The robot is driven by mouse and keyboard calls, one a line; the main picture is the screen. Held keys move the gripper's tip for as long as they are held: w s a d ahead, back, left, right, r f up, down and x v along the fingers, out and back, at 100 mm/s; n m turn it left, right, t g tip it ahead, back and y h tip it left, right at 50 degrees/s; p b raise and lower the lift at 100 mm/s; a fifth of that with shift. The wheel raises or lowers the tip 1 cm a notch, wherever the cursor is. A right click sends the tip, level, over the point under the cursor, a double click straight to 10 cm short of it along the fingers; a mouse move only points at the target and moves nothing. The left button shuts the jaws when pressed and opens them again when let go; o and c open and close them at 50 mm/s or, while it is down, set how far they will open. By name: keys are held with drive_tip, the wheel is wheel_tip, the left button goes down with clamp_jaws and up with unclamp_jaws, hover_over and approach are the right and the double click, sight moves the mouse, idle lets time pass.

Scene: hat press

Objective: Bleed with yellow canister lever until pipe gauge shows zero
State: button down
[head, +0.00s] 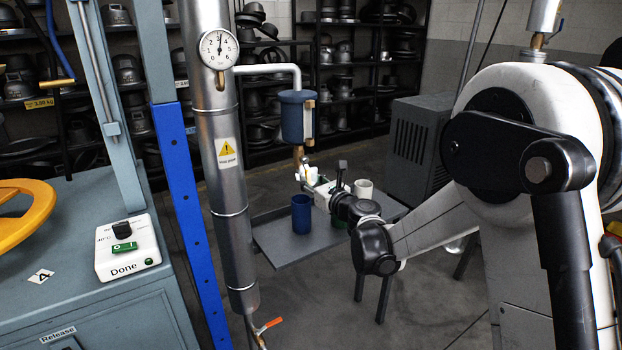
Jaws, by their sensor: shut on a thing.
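The pipe gauge (219,49) is a round white dial on the silver pipe (222,135). Its needle points about straight up, near the middle of the scale; the small digits are hard to read. A blue canister (293,118) hangs from a white side pipe, with a brass-yellow fitting (298,153) below it. My gripper (303,174) is just under this fitting, small in the view, and shut on what appears to be the yellow canister lever. The lever's exact angle and the finger contact are too small to make out.
A grey side table (272,241) under the canister holds a blue cup (301,213) and a white cup (363,189). An orange-handled valve (269,325) sits at the pipe's foot. A blue press with a white "Done" box (127,248) and yellow wheel (24,215) stands left.

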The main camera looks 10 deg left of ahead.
drive_tip(key=shift+s+a+m, duration=0.15)
drive_tip(key=shift+s+m, duration=0.05)
drive_tip(key=shift+m, duration=0.3)
drive_tip(key=c, duration=1.7)
unclamp_jaws()
drive_tip(key=v, duration=1.2)
